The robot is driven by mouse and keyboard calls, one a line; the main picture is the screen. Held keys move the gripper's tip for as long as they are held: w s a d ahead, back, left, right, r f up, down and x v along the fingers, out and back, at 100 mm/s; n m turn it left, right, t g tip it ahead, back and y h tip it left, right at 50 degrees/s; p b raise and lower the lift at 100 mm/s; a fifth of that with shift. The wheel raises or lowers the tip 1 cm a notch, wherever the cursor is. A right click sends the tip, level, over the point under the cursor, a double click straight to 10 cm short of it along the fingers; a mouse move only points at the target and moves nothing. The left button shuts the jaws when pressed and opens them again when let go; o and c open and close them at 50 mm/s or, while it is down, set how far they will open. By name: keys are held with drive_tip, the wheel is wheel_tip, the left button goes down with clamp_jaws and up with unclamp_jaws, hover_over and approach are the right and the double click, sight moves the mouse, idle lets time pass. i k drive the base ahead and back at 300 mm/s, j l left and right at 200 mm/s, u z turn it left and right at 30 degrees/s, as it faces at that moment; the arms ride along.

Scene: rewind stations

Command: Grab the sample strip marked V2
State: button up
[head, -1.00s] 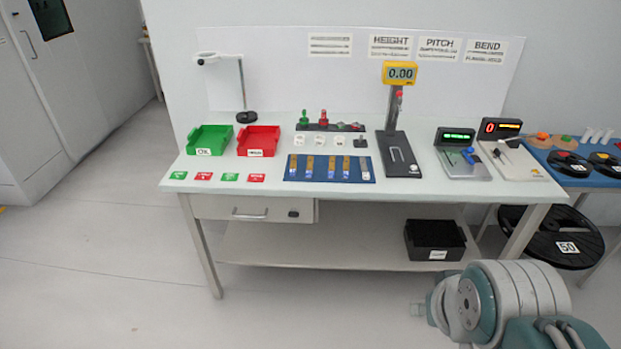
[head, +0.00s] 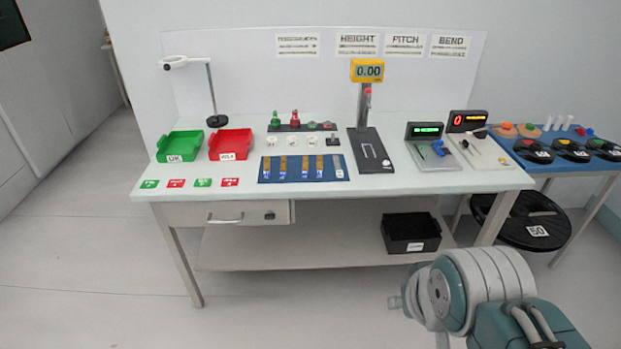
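Several sample strips lie upright in a row on a blue mat (head: 262,178) at the middle front of the white table. My arm shows at the lower right, in front of the table and well short of the mat. My gripper's fingers are not discernible in this view.
A green bin (head: 180,146) and a red bin (head: 230,144) stand left on the table (head: 400,185). A height gauge (head: 368,130) and two display instruments (head: 432,148) stand right of the mat. A black crate (head: 410,232) sits on the lower shelf. Floor at the left front is clear.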

sight(305, 164)
drive_tip(key=i+j, duration=0.15)
drive_tip(key=i, duration=0.3)
drive_tip(key=i+j, duration=0.15)
drive_tip(key=i, duration=0.3)
drive_tip(key=i+j, duration=0.2)
drive_tip(key=i, duration=0.25)
drive_tip(key=i+j, duration=0.15)
drive_tip(key=i, duration=0.3)
